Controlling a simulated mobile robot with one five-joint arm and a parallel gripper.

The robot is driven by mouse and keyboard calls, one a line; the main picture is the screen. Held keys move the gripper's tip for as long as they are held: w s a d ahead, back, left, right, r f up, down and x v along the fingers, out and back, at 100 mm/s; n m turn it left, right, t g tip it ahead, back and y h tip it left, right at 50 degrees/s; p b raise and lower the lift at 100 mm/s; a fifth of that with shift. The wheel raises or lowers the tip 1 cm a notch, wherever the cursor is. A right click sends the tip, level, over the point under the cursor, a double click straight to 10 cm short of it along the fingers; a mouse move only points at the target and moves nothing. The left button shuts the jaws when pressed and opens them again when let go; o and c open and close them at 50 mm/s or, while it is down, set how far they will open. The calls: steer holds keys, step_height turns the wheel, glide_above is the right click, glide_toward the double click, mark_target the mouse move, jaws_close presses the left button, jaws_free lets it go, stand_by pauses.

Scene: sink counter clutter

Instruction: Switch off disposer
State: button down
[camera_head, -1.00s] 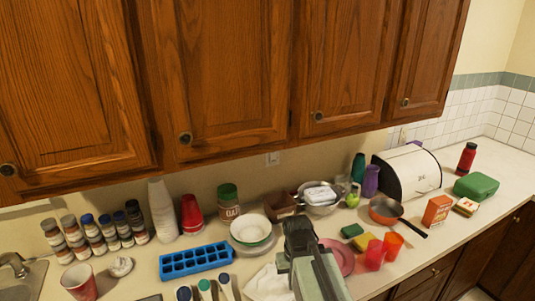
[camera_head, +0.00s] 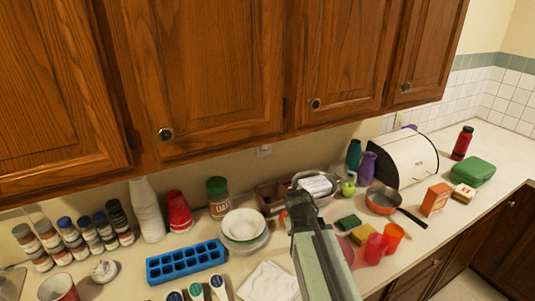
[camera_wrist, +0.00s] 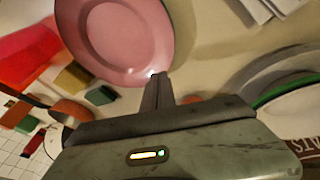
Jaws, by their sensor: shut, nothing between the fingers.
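A small light wall plate (camera_head: 264,150) sits on the wall under the upper cabinets. It looks like a switch or outlet, too small to tell its position or whether it is the disposer's. My gripper (camera_head: 299,204) is shut and empty, raised over the counter in front of the metal bowl, to the right of and lower than the plate in the picture. In the wrist view its closed fingers (camera_wrist: 160,82) overlap the edge of a pink plate (camera_wrist: 118,35); the wall plate does not show there.
White bowls (camera_head: 245,225), a blue ice tray (camera_head: 186,262), a green-lidded jar (camera_head: 218,198) and red cups (camera_head: 179,211) crowd the counter below the wall plate. A metal bowl (camera_head: 327,202), pan (camera_head: 383,201) and bread bin (camera_head: 405,158) stand right. Upper cabinets (camera_head: 210,70) overhang.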

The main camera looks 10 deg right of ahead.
mark_target(266, 149)
steer(key=w+d+r+n+t+h+b, duration=0.1)
steer(key=w+d+r+n+t+h, duration=0.15)
steer(key=w+d+r+t, duration=0.45)
steer(key=w+d+r+n+t+h+b, duration=0.1)
steer(key=w+d+r+n+t, duration=0.25)
steer(key=w+r, duration=0.65)
steer(key=w+a+r+n+t+y, duration=0.3)
steer(key=w+a+n+t+y, duration=0.15)
steer(key=a+n+y, duration=0.35)
steer(key=s+a+f+n+g+y, duration=0.1)
steer(key=a+f+n+g+y, duration=0.1)
steer(key=a+n, duration=0.3)
steer(key=f+n+y, duration=0.1)
steer(key=n, duration=0.1)
steer(key=shift+f+n+y, duration=0.3)
steer(key=shift+n+y, duration=0.05)
steer(key=shift+n, duration=0.05)
steer(key=b+x, duration=0.1)
steer(key=x, duration=0.6)
steer(key=b+x, duration=0.1)
steer(key=x, duration=0.6)
steer(key=shift+f, duration=0.25)
